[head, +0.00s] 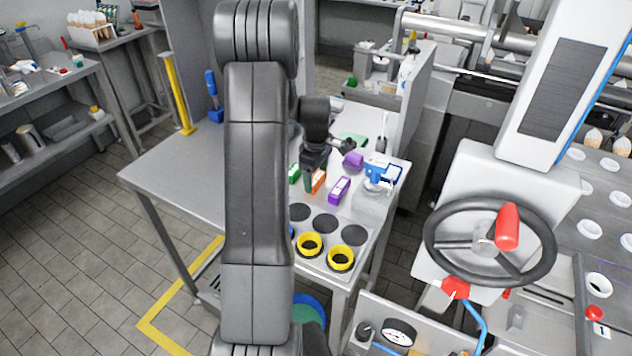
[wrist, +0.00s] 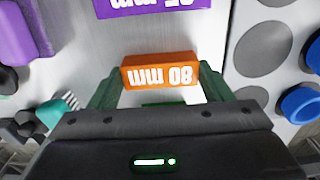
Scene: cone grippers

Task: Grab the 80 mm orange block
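The orange block (head: 318,182) sits on the grey table, partly hidden by my gripper in the head view. In the wrist view the orange block (wrist: 160,73) shows its "80 mm" label upside down. My gripper (head: 313,172) is low over the table at the block. In the wrist view the green fingers of my gripper (wrist: 160,88) are spread wide, one at each end of the block. Their tips look very close to its ends. I cannot tell whether they touch or press on it.
A purple block (head: 339,190) lies right of the orange one, and its label shows in the wrist view (wrist: 150,6). A green block (head: 294,173) is to the left. Yellow rings (head: 341,258) and dark round spots fill the table's near end. The table's left side is clear.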

